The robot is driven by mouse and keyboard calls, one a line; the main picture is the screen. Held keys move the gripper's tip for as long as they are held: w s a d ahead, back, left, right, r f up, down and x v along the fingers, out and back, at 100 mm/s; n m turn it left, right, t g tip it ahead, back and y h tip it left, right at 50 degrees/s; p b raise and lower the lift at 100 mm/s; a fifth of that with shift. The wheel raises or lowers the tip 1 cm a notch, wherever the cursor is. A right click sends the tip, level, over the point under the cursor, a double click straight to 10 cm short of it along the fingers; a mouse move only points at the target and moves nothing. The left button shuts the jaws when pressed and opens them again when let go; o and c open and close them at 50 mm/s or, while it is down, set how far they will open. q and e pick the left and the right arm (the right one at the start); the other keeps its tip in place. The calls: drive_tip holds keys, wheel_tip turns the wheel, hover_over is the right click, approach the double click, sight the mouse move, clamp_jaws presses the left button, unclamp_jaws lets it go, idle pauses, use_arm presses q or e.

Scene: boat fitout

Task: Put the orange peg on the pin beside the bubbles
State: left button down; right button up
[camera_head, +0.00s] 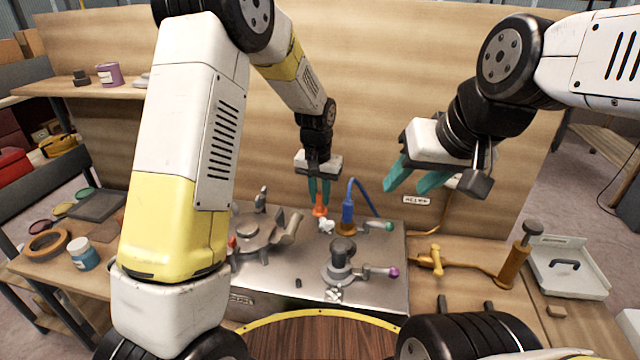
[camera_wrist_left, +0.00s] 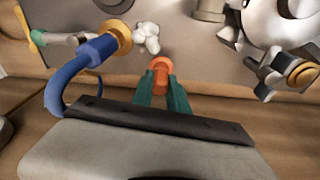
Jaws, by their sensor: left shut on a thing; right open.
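My left gripper (camera_head: 319,193) is shut on the orange peg (camera_head: 320,211) and holds it at the back of the grey metal panel (camera_head: 300,285). In the left wrist view the peg (camera_wrist_left: 160,73) sits between the teal fingertips (camera_wrist_left: 160,90). A white bubble cluster (camera_head: 326,226) lies just below the peg in the head view; the wrist view shows it beside the peg (camera_wrist_left: 147,38). A second white cluster (camera_head: 334,295) is nearer the front. I cannot make out a pin or whether the peg touches anything. My right gripper (camera_head: 414,184) is open and empty, above the panel's right side.
A blue curved spout (camera_head: 348,212) stands close right of the peg. A grey fitting with a purple-tipped lever (camera_head: 393,272) is in front, and a larger grey fitting (camera_head: 258,233) to the left. A wooden wall (camera_head: 400,60) rises behind. An orange pump (camera_head: 515,265) stands at right.

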use_arm(q)
drive_tip(key=shift+f, duration=0.6)
idle(0.5)
drive_tip(key=c, duration=0.7)
unclamp_jaws()
drive_tip(key=shift+o, duration=0.2)
drive_tip(key=shift+r, duration=0.1)
drive_tip(key=shift+r, duration=4.2)
drive_tip(key=s+a+r+n+t+h, duration=0.2)
drive_tip(key=s+a+r, duration=0.7)
drive_tip(key=s+r, duration=0.25)
drive_tip(key=s+a+r+t, duration=0.1)
drive_tip(key=s+a, duration=0.1)
drive_tip(key=s, duration=0.5)
drive_tip(key=s+a+r+n+t, duration=0.1)
drive_tip(key=s+a, duration=0.2)
drive_tip(key=s, duration=0.4)
drive_tip(key=shift+s+r+t, duration=0.35)
drive_tip(key=shift+t, duration=0.05)
